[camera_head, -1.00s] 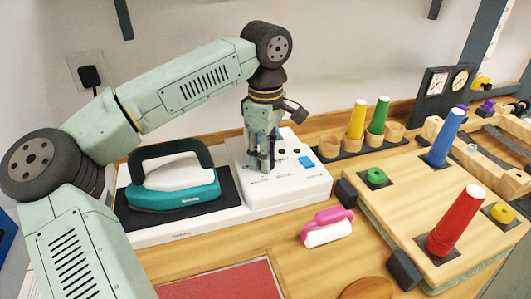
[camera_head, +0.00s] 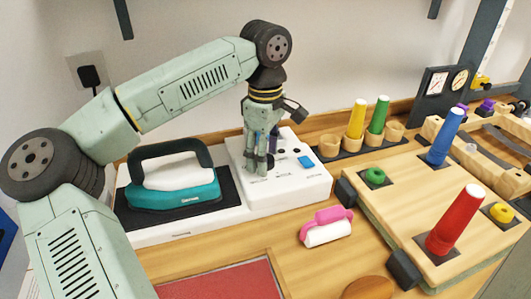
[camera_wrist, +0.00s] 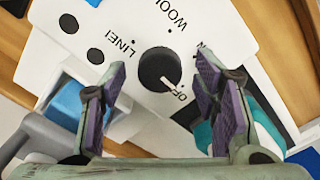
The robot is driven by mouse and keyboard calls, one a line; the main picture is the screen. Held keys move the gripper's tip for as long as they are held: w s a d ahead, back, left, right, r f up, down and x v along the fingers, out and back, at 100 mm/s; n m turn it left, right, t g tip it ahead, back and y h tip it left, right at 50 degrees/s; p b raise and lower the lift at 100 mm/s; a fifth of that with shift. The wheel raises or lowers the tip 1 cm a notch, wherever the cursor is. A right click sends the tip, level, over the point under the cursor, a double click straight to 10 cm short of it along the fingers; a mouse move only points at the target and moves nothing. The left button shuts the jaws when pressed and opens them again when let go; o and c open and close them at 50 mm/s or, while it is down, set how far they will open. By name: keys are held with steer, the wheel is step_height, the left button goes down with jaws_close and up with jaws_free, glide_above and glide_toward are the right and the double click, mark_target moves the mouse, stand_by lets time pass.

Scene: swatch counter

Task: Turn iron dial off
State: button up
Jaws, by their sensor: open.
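The black iron dial (camera_wrist: 159,68) sits on the white panel of the iron station. Its white pointer line aims at the lower right in the wrist view, close to the partly hidden OFF label (camera_wrist: 180,93). My gripper (camera_wrist: 160,66) is open, with one purple-padded finger on each side of the dial and gaps between. In the head view my gripper (camera_head: 259,166) points down over the white panel (camera_head: 300,192) and hides the dial. The teal iron (camera_head: 172,190) rests on its black pad, left of the panel.
A blue square (camera_head: 305,162) and dark round spots lie on the panel beside my gripper. A pink-handled roller (camera_head: 327,226) lies on the wooden counter to the right. A wooden board (camera_head: 400,205) with coloured cones and a red mat (camera_head: 225,282) are nearby.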

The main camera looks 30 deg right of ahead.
step_height(320, 180, up, 8)
steer(key=shift+f, duration=0.25)
stand_by(0.6)
